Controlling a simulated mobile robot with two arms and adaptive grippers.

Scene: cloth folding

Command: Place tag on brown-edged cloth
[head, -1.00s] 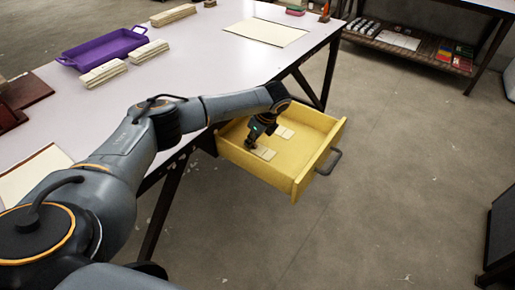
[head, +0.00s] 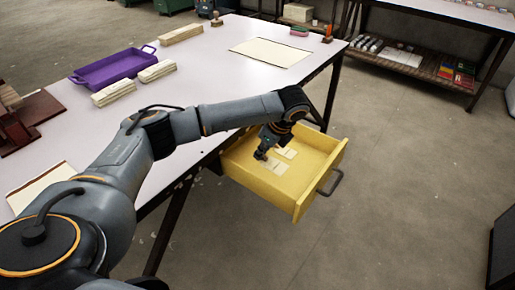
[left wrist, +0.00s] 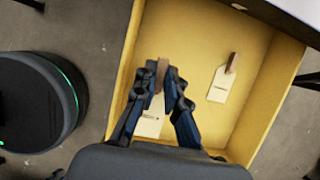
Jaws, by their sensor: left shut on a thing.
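My left gripper (head: 261,155) is inside the open yellow drawer (head: 310,195). In the left wrist view its fingers (left wrist: 163,72) are shut on a pale tag (left wrist: 150,122) with a brown strap between the fingertips. A second pale tag (left wrist: 220,85) with a brown strap lies apart on the drawer floor, to the right; pale tags (head: 288,153) also show small in the head view. A cream cloth (head: 38,190) with a brown edge lies on the table's near left, partly hidden by my left arm. My right gripper is not in view.
The white table (head: 215,80) holds a purple tray (head: 112,70), folded cloth stacks (head: 148,71), brown wooden pieces (head: 30,115) and another flat cream cloth (head: 270,50) at the back right. A shelf unit (head: 420,65) stands behind. The table's middle is mostly clear.

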